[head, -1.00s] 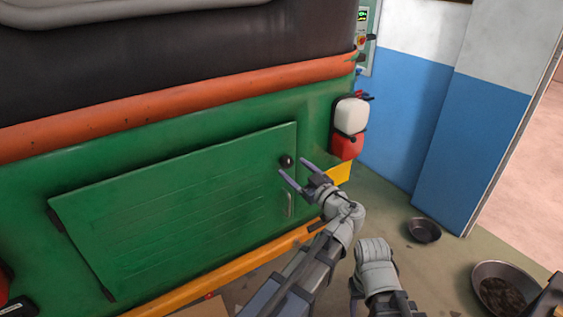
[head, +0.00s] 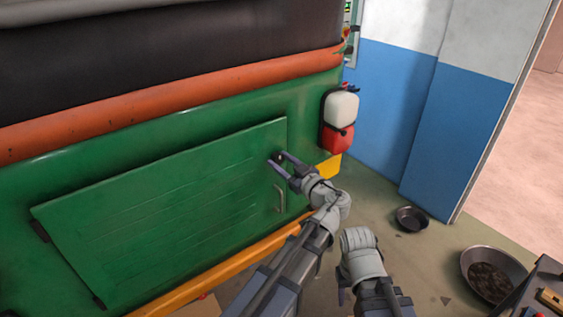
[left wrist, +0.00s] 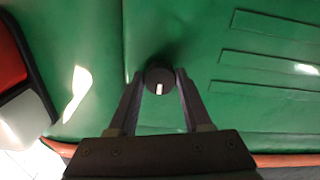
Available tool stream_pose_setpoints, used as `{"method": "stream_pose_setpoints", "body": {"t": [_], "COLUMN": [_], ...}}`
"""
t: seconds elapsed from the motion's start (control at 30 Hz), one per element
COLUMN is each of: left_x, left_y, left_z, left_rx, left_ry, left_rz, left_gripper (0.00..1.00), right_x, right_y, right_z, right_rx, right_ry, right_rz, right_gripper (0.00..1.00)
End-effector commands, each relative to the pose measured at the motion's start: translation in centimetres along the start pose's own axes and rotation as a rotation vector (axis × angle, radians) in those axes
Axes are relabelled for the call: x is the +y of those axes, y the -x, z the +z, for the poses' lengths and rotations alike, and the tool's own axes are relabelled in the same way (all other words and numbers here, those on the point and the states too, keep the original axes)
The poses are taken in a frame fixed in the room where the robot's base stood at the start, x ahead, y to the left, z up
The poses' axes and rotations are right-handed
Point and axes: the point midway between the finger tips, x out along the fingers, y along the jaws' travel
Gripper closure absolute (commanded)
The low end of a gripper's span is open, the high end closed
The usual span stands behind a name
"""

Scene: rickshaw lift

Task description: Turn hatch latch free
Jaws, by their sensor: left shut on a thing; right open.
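The green hatch (head: 160,215) is a closed panel on the side of the green vehicle body. Its latch, a round black knob with a white mark, sits near the hatch's upper right corner. In the left wrist view the latch (left wrist: 159,78) is between my fingertips, its white mark pointing down the picture. My left gripper (head: 278,164) is shut on the latch; its fingers hide most of the knob in the head view. It also shows in the left wrist view (left wrist: 159,88). My right gripper (head: 342,290) is low in the head view, away from the hatch, its fingers mostly hidden.
A handle (head: 280,198) sits below the latch on the hatch. A white and red canister (head: 339,120) hangs right of the hatch. Two metal pans, one small (head: 412,219) and one larger (head: 493,274), lie on the floor at right. Floor between them is clear.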

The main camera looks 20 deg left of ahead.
Motion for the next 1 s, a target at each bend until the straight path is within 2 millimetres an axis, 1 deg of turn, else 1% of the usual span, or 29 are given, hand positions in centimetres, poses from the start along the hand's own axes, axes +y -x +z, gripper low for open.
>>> {"method": "stream_pose_setpoints", "body": {"t": [0.03, 0.17, 0.37, 0.57, 0.77, 1.0], "left_x": [0.01, 0.00, 0.00, 0.00, 0.00, 0.00], "left_y": [0.00, 0.00, 0.00, 0.00, 0.00, 0.00], "left_z": [-0.03, -0.03, -0.03, -0.04, -0.04, -0.04], "left_rx": [0.001, 0.001, 0.001, 0.001, 0.001, 0.001], "left_ry": [0.000, 0.000, -0.006, -0.063, -0.203, -0.429], "left_rz": [0.000, 0.000, 0.000, 0.000, 0.000, 0.000], "left_gripper": [0.85, 1.00, 1.00, 1.00, 1.00, 1.00], "right_x": [0.00, 0.00, 0.00, 0.00, 0.00, 0.00], "right_y": [0.01, 0.01, 0.01, 0.01, 0.01, 0.02], "right_z": [0.00, 0.00, 0.00, 0.00, 0.00, 0.00], "right_rx": [0.000, 0.000, 0.000, 0.000, 0.000, 0.000], "right_ry": [0.000, 0.000, 0.000, 0.000, 0.000, 0.000], "right_rz": [0.000, 0.000, 0.000, 0.000, 0.000, 0.000], "right_gripper": [0.50, 0.50, 0.50, 0.50, 0.50, 0.50]}}
